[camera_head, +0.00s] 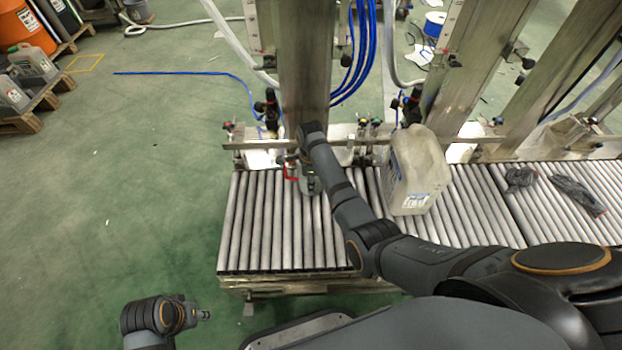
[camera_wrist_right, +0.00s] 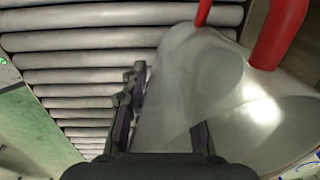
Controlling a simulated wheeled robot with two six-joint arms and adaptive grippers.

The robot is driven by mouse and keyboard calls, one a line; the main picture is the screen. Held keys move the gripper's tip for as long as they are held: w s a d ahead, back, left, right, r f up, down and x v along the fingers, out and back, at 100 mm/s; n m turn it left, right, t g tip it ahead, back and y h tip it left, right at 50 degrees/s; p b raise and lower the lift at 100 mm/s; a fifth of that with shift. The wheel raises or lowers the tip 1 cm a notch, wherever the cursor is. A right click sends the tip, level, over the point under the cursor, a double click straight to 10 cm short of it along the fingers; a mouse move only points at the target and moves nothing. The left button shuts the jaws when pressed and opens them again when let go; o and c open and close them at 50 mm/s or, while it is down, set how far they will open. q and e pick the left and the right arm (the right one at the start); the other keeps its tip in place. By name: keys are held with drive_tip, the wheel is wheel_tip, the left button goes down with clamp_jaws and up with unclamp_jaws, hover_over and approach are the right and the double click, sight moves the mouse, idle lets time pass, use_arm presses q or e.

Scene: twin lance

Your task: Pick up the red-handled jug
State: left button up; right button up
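The red-handled jug, a pale translucent vessel, stands on the roller conveyor. In the head view its red handle (camera_head: 290,172) shows beside my right arm's end, which hides much of the body. In the right wrist view the jug's body (camera_wrist_right: 240,105) fills the right side, with its red handle (camera_wrist_right: 278,32) at the top. My right gripper (camera_wrist_right: 165,120) has its fingers apart at the jug's near left side, with part of the body showing between them; firm contact cannot be told. My left gripper (camera_head: 204,315) is low at the left, far from the jug, its fingers too small to read.
A large pale canister (camera_head: 418,172) stands on the rollers to the right of my right forearm. Dark gloves (camera_head: 577,193) lie farther right. A metal column (camera_head: 305,65) and rail rise behind the jug. The rollers (camera_head: 250,225) left of the jug are clear.

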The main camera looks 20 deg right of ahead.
drive_tip(key=shift+c, duration=0.5)
clamp_jaws()
drive_tip(key=shift+r, duration=0.15)
